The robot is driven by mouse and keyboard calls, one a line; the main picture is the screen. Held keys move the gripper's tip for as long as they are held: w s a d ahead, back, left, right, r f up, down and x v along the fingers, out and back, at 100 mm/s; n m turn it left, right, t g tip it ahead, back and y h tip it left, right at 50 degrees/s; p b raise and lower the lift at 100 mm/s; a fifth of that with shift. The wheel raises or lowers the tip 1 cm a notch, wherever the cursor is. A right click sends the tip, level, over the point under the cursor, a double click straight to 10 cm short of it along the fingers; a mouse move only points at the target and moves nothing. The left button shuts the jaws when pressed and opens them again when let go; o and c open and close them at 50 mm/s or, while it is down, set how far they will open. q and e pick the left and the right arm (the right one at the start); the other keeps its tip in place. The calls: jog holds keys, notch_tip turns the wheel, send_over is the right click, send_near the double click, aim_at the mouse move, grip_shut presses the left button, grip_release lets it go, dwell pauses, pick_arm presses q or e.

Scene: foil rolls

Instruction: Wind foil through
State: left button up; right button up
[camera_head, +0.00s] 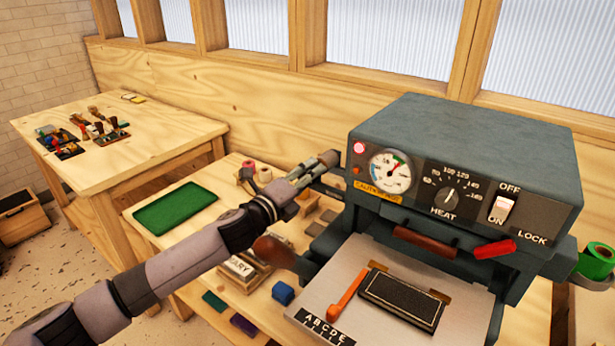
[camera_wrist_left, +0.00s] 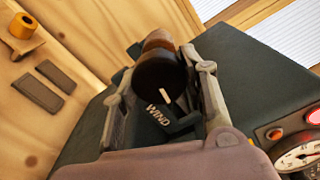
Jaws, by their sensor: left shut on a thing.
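The dark grey foil press (camera_head: 470,135) stands on the table, with a dial, a heat knob and a lit red lamp on its front. In the left wrist view, a dark round knob (camera_wrist_left: 160,85) with a white mark sits on its side, beside a WIND label (camera_wrist_left: 158,115). My left gripper (camera_head: 328,160) is at the press's left side, its fingers shut on the knob; the wrist view shows them on both sides of it (camera_wrist_left: 165,75). A brown rounded part (camera_wrist_left: 158,41) shows behind the knob. A green foil roll (camera_head: 598,260) is at the press's right side. My right gripper is out of view.
Small pink and brown rolls (camera_head: 248,168) stand behind my left arm. A green tray (camera_head: 175,208) lies at the table's left. A wooden handle (camera_head: 275,250) juts from the press's left. A dark case (camera_head: 403,298) lies on the press's plate. Another bench (camera_head: 150,125) stands behind.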

pick_arm(q)
jog(key=shift+w+a+r, duration=0.2)
jog(key=shift+r, duration=0.3)
jog(key=o, duration=1)
jog(key=shift+c, duration=0.2)
jog(key=shift+o, duration=1.1)
jog(key=shift+w+d+f, duration=0.1)
jog(key=shift+w+f, duration=0.05)
jog(key=shift+f, duration=0.25)
